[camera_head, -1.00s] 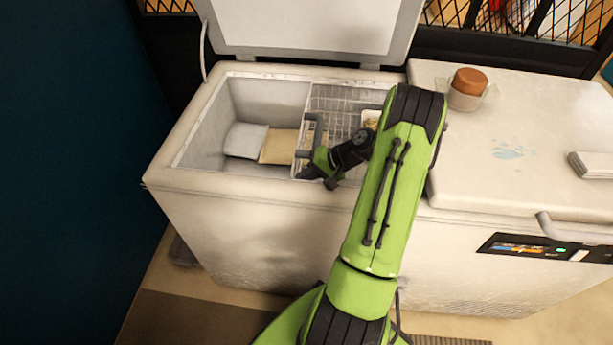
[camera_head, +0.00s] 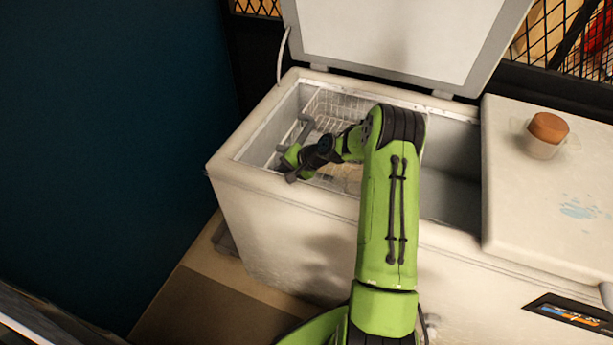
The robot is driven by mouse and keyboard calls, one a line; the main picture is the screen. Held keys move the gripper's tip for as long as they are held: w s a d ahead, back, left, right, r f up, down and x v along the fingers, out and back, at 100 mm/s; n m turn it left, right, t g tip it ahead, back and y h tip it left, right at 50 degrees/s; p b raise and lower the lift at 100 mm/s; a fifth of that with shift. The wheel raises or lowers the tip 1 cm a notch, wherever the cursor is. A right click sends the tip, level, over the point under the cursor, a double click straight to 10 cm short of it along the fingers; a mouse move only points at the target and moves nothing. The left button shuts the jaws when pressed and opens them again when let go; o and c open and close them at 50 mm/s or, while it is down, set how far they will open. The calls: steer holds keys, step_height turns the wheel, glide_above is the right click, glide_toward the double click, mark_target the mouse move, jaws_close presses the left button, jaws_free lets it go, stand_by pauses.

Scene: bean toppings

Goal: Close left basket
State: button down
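The left basket (camera_head: 340,104), a white wire basket, sits inside the open chest freezer (camera_head: 262,205), toward its left end. My gripper (camera_head: 283,163) is at the front left part of the basket, inside the freezer opening. Its dark fingers look spread apart, with nothing seen between them. Whether they touch the basket's wire cannot be told. My arm hides the basket's right side and part of its contents, which look pale brown.
The freezer's lid (camera_head: 395,35) stands raised at the back. The right part of the freezer cavity (camera_head: 450,195) looks empty. A closed white lid (camera_head: 540,215) to the right carries a jar with an orange-brown top (camera_head: 547,128). A dark blue wall (camera_head: 110,130) is on the left.

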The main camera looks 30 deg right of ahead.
steer(key=w+a, duration=0.4)
steer(key=w, duration=0.2)
steer(key=shift+a+r, duration=0.15)
steer(key=shift+a, duration=0.25)
steer(key=shift+r, duration=0.1)
